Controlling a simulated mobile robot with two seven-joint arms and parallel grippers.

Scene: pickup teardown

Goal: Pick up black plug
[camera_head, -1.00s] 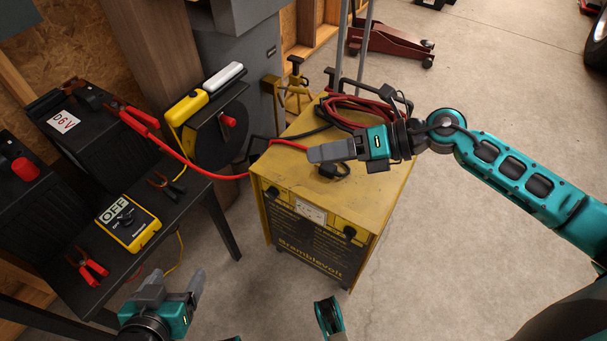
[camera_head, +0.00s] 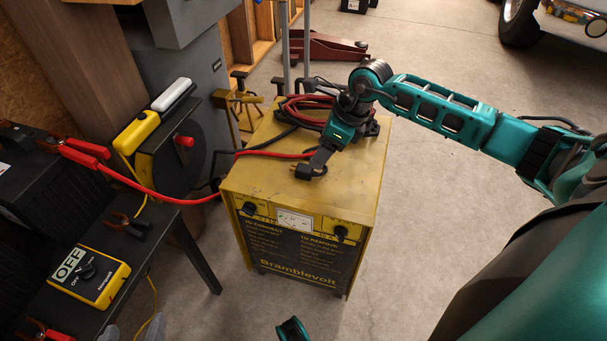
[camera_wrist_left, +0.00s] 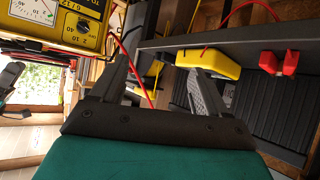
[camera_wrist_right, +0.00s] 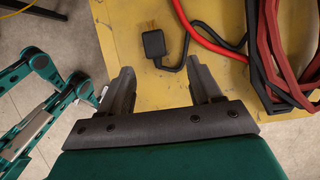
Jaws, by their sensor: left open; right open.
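The black plug (camera_head: 304,173) lies on top of the yellow charger (camera_head: 237,183), near its front middle. In the right wrist view the plug (camera_wrist_right: 154,44) shows brass prongs and a black cord, lying just beyond the fingertips. My right gripper (camera_head: 318,162) points down at the charger top beside the plug, partly covering it in the head view. Its fingers (camera_wrist_right: 163,77) are open with nothing between them. My left gripper (camera_head: 130,332) is barely in view at the bottom left edge of the head view. Its fingers (camera_wrist_left: 166,58) are open and empty in the left wrist view.
Coiled red and black cables (camera_head: 303,112) lie at the back of the charger top, close to my right gripper. Bare floor (camera_head: 440,130) lies to the right.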

